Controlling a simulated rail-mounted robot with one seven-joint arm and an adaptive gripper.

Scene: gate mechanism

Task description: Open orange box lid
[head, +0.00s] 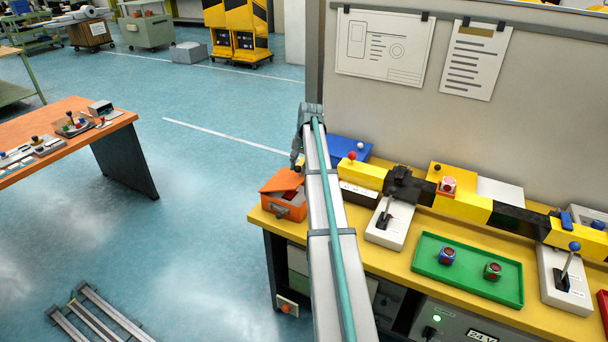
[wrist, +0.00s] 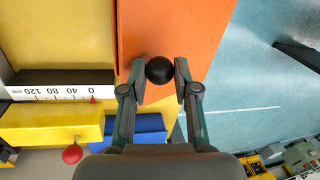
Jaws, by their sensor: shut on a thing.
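The orange box (head: 291,210) stands at the left end of the yellow workbench in the head view. Its orange lid (head: 280,181) is tilted up, and a dark red thing shows in the gap below it. In the wrist view the lid (wrist: 170,30) fills the middle. My gripper (wrist: 160,75) is shut on the black ball knob (wrist: 159,70) at the lid, with one finger on each side. In the head view my gripper (head: 297,163) is just above the box, partly hidden by my arm.
A yellow-black bar (head: 465,206) runs along the bench, right of the box. A blue block (head: 347,150) lies behind the box. A green tray (head: 467,284) holds two small cubes. A grey panel (head: 480,130) stands at the back. Open floor lies left of the box.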

